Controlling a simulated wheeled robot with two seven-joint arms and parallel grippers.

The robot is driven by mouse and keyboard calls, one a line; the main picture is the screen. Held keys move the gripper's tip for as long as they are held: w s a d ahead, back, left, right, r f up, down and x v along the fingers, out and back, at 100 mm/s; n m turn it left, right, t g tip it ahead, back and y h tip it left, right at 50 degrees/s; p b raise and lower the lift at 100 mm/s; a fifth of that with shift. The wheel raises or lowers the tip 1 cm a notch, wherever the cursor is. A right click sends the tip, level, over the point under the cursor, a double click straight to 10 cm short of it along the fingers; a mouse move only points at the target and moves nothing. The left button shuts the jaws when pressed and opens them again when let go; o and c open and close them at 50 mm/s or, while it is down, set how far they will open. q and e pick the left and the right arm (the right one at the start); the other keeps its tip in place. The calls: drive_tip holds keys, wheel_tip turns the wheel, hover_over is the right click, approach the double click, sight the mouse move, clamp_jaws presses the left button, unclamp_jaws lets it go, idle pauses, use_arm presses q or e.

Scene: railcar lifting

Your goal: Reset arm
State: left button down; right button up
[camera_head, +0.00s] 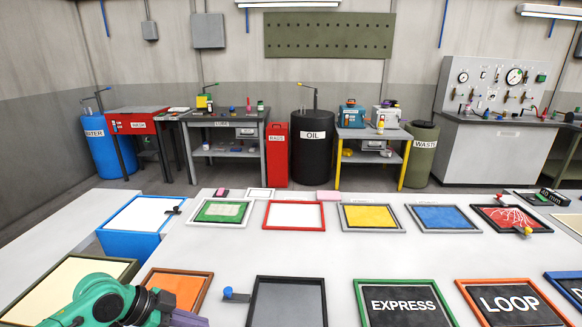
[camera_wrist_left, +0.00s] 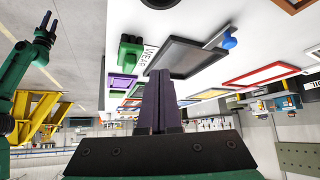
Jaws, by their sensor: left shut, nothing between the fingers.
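My left gripper (camera_wrist_left: 158,100) is shut and empty in the left wrist view. Its two dark fingers lie together above the table scene, touching nothing that I can see. In the head view my green left arm (camera_head: 95,297) reaches in at the bottom left, over the near edge of the white table (camera_head: 245,250); its fingertips are not clear there. In the left wrist view, which is upside down, a green arm that looks like my right one hangs at the left, away from the table. Its dark gripper (camera_wrist_left: 45,24) shows two small tips apart and nothing between them.
Several framed trays lie on the table, among them a red-framed white one (camera_head: 294,215), a yellow one (camera_head: 370,217), a blue one (camera_head: 442,218) and a grey one (camera_head: 287,303). A blue knob (camera_head: 229,292) stands beside the grey tray.

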use_arm(q)
drive_tip(key=shift+n+y, duration=0.8)
drive_tip(key=shift+n, duration=0.1)
drive_tip(key=s+d+f, duration=0.1)
drive_tip(key=d+f, duration=0.1)
drive_tip(key=s+d+f, duration=0.4)
drive_tip(key=shift+f, duration=0.4)
drive_tip(key=s+a+f+n+y, duration=0.3)
drive_tip(key=s+a+n+y, duration=0.3)
drive_tip(key=s+a+n, duration=0.35)
wheel_tip(320, 180, down, 22)
drive_tip(key=s+d+g, duration=0.1)
drive_tip(key=s, duration=0.2)
drive_tip(key=s+a+f+g, duration=0.1)
drive_tip(key=s+a+f, duration=0.2)
drive_tip(key=s+f, duration=1.1)
drive_tip(key=shift+s+f, duration=0.35)
drive_tip(key=shift+s, duration=0.85)
use_arm(e)
drive_tip(key=shift+w+a, duration=0.15)
drive_tip(key=shift+w, duration=0.75)
use_arm(q)
drive_tip(key=shift+m, duration=0.25)
